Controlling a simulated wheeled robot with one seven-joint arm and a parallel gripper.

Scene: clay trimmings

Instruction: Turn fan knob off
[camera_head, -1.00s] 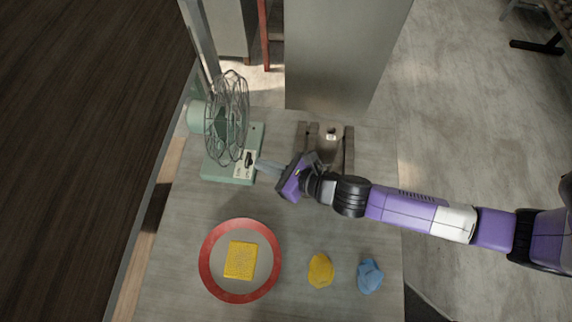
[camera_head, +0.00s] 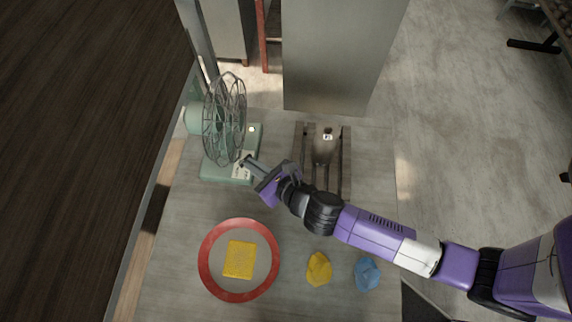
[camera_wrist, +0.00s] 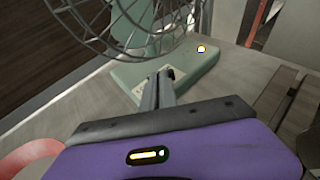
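The green desk fan (camera_head: 225,120) with a wire cage stands at the table's back left, and its cage and base also show in the wrist view (camera_wrist: 120,75). The flat fan base (camera_head: 215,172) carries a pale label with dark marks at its front right. My gripper (camera_head: 245,160) reaches in from the right, low over that label. In the wrist view its two fingers (camera_wrist: 160,80) lie close together, looking shut, with their tips at the base. The fan knob is hidden behind the fingertips, and I cannot tell whether they touch it. A bright round spot (camera_wrist: 201,49) sits farther back on the base.
A wooden rack (camera_head: 300,155) stands right of the fan. The fan cage overhangs the base close to my gripper.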

